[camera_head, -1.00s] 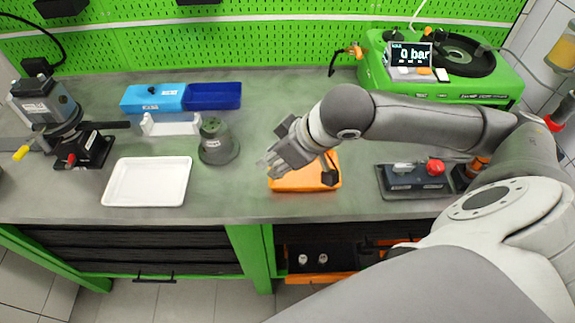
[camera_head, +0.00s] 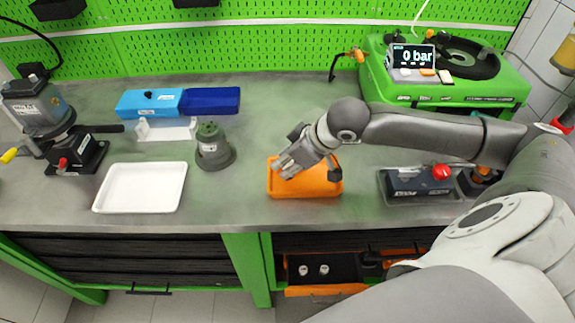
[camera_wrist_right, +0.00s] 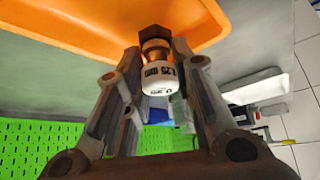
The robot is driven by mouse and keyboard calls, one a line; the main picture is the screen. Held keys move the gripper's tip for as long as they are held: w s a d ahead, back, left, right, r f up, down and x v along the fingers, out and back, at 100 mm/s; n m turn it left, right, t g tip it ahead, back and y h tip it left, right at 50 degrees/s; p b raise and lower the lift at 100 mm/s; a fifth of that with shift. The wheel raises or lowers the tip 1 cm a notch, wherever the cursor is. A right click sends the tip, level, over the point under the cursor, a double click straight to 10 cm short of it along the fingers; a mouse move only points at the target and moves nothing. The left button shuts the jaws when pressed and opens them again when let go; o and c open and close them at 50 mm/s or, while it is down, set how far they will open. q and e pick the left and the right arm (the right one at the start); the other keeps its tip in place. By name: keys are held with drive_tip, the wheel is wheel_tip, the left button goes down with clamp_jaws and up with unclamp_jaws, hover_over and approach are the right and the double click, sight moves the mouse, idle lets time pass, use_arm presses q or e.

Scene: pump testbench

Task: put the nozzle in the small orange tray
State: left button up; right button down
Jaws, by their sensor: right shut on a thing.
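My right gripper (camera_head: 281,167) is over the left back part of the small orange tray (camera_head: 308,188) on the bench. In the wrist view the gripper (camera_wrist_right: 155,65) is shut on the nozzle (camera_wrist_right: 160,76), which has a white printed body and a dark hex end. The nozzle is between the fingertips, with the orange tray's rim (camera_wrist_right: 125,25) close beyond it. In the head view the nozzle is too hidden by the gripper to make out. I cannot tell whether it touches the tray. My left gripper is not in view.
A white tray (camera_head: 140,188) and a grey pot-like part (camera_head: 213,150) stand left of the orange tray. A dark device with a red button (camera_head: 441,172) stands to its right. A green test unit (camera_head: 450,90) is at the back right. An open drawer (camera_head: 340,267) is below.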

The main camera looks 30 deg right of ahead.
drive_tip(key=shift+f, duration=0.85)
drive_tip(key=shift+f, duration=0.1)
drive_tip(key=c, duration=1.2)
unclamp_jaws()
drive_tip(key=v, duration=1.2)
